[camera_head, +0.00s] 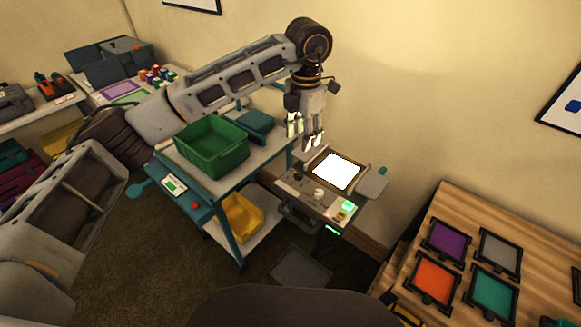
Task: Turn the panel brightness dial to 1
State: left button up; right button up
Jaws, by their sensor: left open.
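A brightly lit white panel (337,171) is set in the top of a small grey stand beside the wall, right of the cart. A small pale round knob (318,194), which looks like the brightness dial, sits on the stand's front strip. Its setting is too small to read. A green lit display (347,206) is to the right of the knob. My left gripper (305,134) is open and empty, pointing down above and behind the panel's left side, apart from the knob. My right gripper is not in view.
A teal cart (213,196) with a green bin (211,146) on top and a yellow bin (242,217) below stands left of the panel. A wooden table (452,205) with coloured framed tiles is at the right. A handle (298,219) sticks out at the stand's front.

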pick_arm(q)
jog(key=n, duration=0.1)
send_near(299, 173)
notch_tip(299, 173, down, 7)
jog(key=shift+w+f+p, duration=0.15)
jog(key=shift+p, duration=0.8)
jog(key=shift+f, duration=0.75)
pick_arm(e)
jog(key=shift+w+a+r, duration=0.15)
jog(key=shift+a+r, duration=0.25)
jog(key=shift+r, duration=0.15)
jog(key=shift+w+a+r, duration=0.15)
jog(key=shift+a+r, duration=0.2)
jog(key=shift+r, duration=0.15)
pick_arm(q)
jog(key=shift+c, duration=0.5)
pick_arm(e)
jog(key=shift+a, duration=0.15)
pick_arm(q)
jog(key=c, duration=0.5)
grip_shut()
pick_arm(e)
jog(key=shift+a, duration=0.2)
